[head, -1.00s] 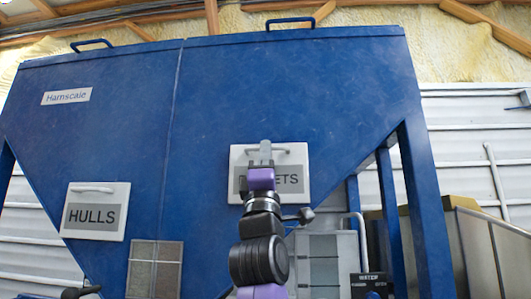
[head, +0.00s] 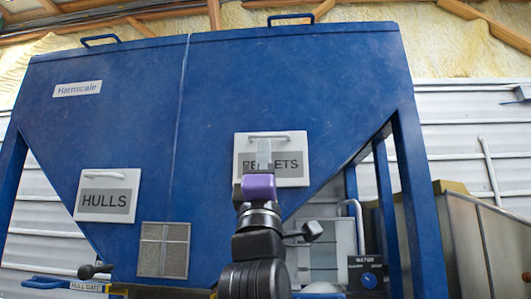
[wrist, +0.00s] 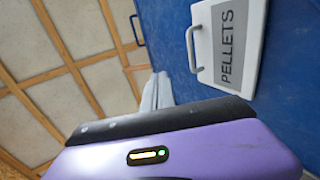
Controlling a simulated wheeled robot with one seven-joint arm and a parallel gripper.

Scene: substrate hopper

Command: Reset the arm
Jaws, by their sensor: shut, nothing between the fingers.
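My gripper (head: 264,153) is raised in front of the white PELLETS hatch (head: 295,142) on the blue hopper (head: 215,90) in the head view. Its grey fingers cover part of the PELLETS label. In the wrist view my gripper's fingers (wrist: 156,92) are together with nothing between them. There the PELLETS hatch (wrist: 222,70) lies to the right of the fingers, apart from them, with its handle beside it. The hatch looks closed.
The HULLS hatch (head: 107,195) is at the left of the hopper, above a HULL GATE label (head: 87,287). A WATER control box (head: 366,274) stands low at the right. A metal bin (head: 475,235) is farther right. Blue hopper legs (head: 412,190) flank the area.

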